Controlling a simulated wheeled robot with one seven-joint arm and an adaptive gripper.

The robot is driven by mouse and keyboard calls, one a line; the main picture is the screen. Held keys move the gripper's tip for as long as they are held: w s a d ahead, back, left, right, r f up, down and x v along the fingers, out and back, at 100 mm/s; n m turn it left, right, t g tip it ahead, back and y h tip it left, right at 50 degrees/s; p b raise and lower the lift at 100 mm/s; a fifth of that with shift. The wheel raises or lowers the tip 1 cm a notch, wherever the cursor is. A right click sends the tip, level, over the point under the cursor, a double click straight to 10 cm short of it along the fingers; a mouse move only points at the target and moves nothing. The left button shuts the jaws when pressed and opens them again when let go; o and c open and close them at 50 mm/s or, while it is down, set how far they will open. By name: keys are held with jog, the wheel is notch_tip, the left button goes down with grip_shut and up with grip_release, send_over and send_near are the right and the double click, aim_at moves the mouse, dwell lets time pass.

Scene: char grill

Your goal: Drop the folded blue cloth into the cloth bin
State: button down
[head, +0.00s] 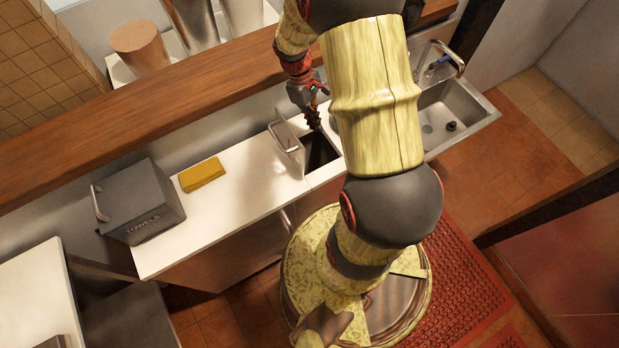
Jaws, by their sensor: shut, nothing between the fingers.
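No folded blue cloth can be made out. The only folded cloth I see is yellow (202,175), lying flat on the white counter. A dark grey box lettered "TOWELS" (140,200) stands at the counter's left end, with a handle on its left side; it appears closed. My gripper (314,122) is shut and empty, pointing down above a dark rectangular opening (322,150) in the counter. A metal lid with a handle (288,135) stands raised at the opening's left edge. The inside of the opening is too dark to read.
A steel sink (443,112) with a faucet lies to the right; a small blue item (439,62) is beside the faucet, too small to identify. A wooden ledge (130,130) runs behind the counter (235,200). A red mat (455,280) covers the floor at right.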

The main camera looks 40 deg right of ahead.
notch_tip(320, 180, down, 3)
jog(key=shift+f+b, duration=0.2)
jog(key=shift+b, duration=0.85)
jog(key=c, duration=2.6)
grip_release()
jog(key=o, duration=0.4)
jog(key=shift+o, duration=0.4)
jog(key=v, duration=1.2)
